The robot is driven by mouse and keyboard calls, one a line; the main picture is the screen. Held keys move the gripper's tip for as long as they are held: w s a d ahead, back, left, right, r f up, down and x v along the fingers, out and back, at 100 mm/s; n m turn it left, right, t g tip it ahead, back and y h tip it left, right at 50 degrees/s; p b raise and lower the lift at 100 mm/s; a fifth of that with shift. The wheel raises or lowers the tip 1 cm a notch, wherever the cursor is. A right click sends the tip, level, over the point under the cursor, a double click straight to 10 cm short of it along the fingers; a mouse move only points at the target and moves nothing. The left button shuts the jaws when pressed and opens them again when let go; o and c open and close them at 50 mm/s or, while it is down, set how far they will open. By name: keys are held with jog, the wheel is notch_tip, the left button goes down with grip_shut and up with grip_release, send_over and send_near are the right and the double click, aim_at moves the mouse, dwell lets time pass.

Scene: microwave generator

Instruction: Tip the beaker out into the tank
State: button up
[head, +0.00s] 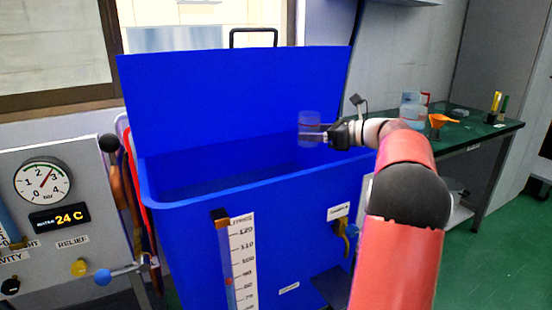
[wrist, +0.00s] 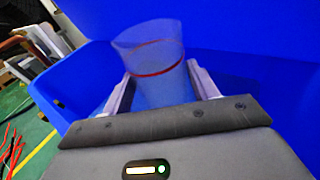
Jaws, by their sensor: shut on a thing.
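A clear beaker (head: 309,124) is held upright by my gripper (head: 322,134) over the right part of the open blue tank (head: 270,240). In the wrist view the beaker (wrist: 152,62) shows a red line around it and sits between the two fingers of my gripper (wrist: 158,88). Whether it holds liquid is hard to tell. The tank's lid (head: 225,100) stands raised at the back, behind the beaker. The tank's inside looks dark, and its contents are not clear.
A litre scale (head: 242,262) is on the tank's front. A panel with a gauge (head: 43,181) and a 24 C display stands at the left. A green-topped bench (head: 465,130) with an orange funnel (head: 441,120) and containers is at the right.

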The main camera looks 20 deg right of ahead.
aim_at(300, 114)
jog(key=shift+r, duration=0.1)
jog(key=shift+r, duration=2.45)
